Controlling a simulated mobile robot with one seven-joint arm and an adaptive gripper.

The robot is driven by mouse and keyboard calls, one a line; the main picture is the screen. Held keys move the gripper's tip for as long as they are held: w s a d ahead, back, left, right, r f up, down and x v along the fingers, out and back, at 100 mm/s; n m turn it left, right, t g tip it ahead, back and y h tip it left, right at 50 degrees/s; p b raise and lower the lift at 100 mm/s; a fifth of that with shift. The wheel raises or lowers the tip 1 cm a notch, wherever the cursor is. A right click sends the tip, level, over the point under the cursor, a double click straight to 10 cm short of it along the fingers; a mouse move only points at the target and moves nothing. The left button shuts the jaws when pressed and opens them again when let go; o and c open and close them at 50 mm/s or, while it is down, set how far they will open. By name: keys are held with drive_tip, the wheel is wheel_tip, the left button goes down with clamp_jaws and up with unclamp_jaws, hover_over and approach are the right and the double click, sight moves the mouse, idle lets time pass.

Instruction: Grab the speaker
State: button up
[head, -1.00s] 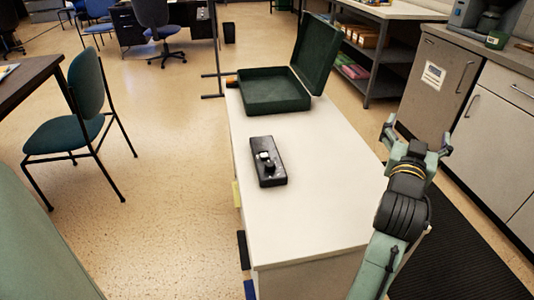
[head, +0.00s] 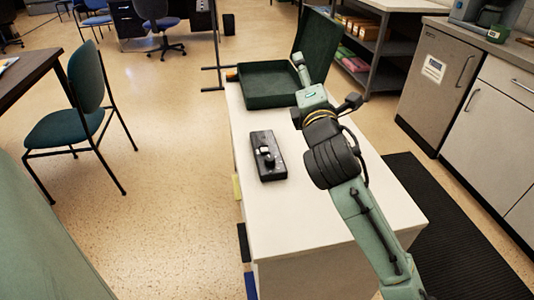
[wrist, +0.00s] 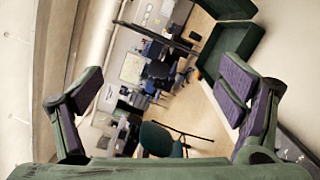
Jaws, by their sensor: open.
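A flat black oblong device (head: 267,155) with a pale piece and a small dark knob on top lies on the white tabletop (head: 305,190). It is the only thing there that could be the speaker; I cannot tell for sure. My gripper (head: 326,80) is open and empty, raised over the right part of the table, to the right of and beyond the device. In the wrist view both fingers (wrist: 160,90) are spread wide with nothing between them. I cannot make out the device clearly in the wrist view.
An open dark green case (head: 270,92) stands at the table's far end, lid up, close to my gripper in the picture; it also shows in the wrist view (wrist: 232,50). A chair (head: 75,130) stands left. Grey cabinets (head: 437,80) stand right. The near tabletop is clear.

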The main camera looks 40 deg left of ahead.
drive_tip(key=s+a+f+n+g, duration=0.3)
drive_tip(key=a+f+n, duration=0.1)
drive_tip(key=f+n, duration=0.55)
drive_tip(key=n+g+h, duration=0.2)
drive_tip(key=n+h, duration=0.1)
drive_tip(key=n, duration=0.2)
approach(267, 149)
drive_tip(key=w, duration=0.1)
drive_tip(key=a+p, duration=0.1)
drive_tip(key=w, duration=0.1)
drive_tip(key=shift+w+a+f+n+g, duration=0.25)
drive_tip(key=shift+w+f+n+g, duration=0.05)
drive_tip(key=shift+w+f+n, duration=0.05)
drive_tip(key=p+x, duration=0.1)
drive_tip(key=x, duration=0.1)
drive_tip(key=p+x, duration=0.1)
drive_tip(key=x, duration=0.2)
drive_tip(key=shift+s+a+f+p, duration=0.1)
drive_tip(key=shift+a+f+p, duration=0.05)
drive_tip(key=shift+a+p, duration=0.25)
drive_tip(key=shift+w+a+f, duration=0.25)
drive_tip(key=shift+y, duration=0.3)
drive_tip(key=c, duration=1.7)
drive_tip(key=shift+r, duration=0.1)
drive_tip(key=shift+c, duration=0.5)
drive_tip(key=shift+r, duration=0.2)
